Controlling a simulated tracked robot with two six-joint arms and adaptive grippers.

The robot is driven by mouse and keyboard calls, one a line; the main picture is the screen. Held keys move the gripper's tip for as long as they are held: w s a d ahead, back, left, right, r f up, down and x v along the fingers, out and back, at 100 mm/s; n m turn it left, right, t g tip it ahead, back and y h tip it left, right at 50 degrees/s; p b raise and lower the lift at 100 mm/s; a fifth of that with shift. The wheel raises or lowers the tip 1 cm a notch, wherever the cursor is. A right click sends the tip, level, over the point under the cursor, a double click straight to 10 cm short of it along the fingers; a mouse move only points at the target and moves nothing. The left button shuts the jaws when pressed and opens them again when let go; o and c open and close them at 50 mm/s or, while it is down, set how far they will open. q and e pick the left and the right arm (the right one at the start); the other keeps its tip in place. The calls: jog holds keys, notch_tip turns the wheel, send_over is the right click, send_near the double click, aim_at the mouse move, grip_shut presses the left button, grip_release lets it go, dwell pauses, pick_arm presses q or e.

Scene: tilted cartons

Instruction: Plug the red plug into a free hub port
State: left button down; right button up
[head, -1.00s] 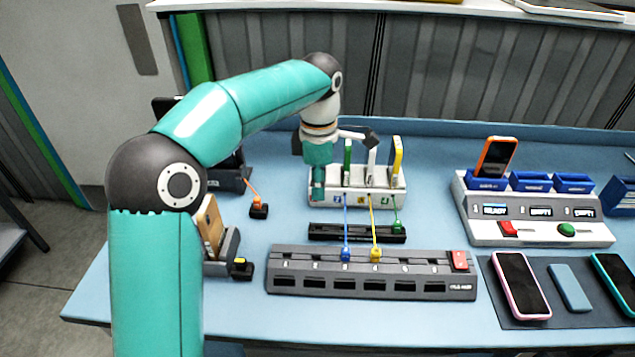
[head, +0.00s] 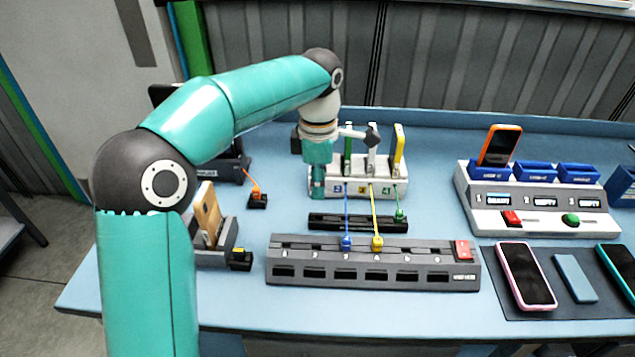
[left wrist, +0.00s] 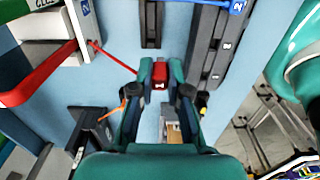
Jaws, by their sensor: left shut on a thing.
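My left gripper (head: 318,188) points down near the left end of the white slotted box (head: 365,190). In the left wrist view its fingers (left wrist: 160,78) are shut on the red plug (left wrist: 159,74); a red cable (left wrist: 112,56) runs from it to the white box. The red plug cannot be made out in the head view. The grey hub (head: 375,283) lies in front, apart from the plug. A blue plug (head: 346,243) and a yellow plug (head: 377,242) stand in its middle; ports to either side look empty. My right gripper is not in view.
A black strip (head: 330,220) lies between box and hub, with a green plug (head: 399,215) at its right end. An orange plug (head: 257,195) and a phone in a stand (head: 207,213) are at left. A red switch (head: 462,250) is on the hub's right end.

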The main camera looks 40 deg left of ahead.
aim_at(316, 251)
pick_arm(q)
jog(key=shift+s+d+f+b, duration=0.1)
jog(key=shift+s+d+b, duration=0.4)
jog(key=shift+s, duration=0.3)
jog(key=shift+s+d+r+b, duration=0.1)
jog(key=shift+s+d+b, duration=0.45)
jog(key=shift+s, duration=0.25)
jog(key=shift+s+d+f+b, duration=0.1)
jog(key=shift+s+d+b, duration=0.4)
jog(key=shift+s, duration=0.3)
jog(key=shift+s+d+b, duration=0.25)
jog(key=shift+s+d, duration=0.05)
jog(key=shift+s, duration=0.25)
jog(key=shift+s+d+b, duration=0.2)
jog(key=shift+s+d, duration=0.1)
jog(key=shift+s, duration=0.2)
jog(key=shift+f+b, duration=1.75)
jog(key=shift+f, duration=0.7)
jog(key=shift+f+b, duration=0.45)
jog(key=shift+f, duration=0.25)
jog(key=c, duration=1.1)
grip_release()
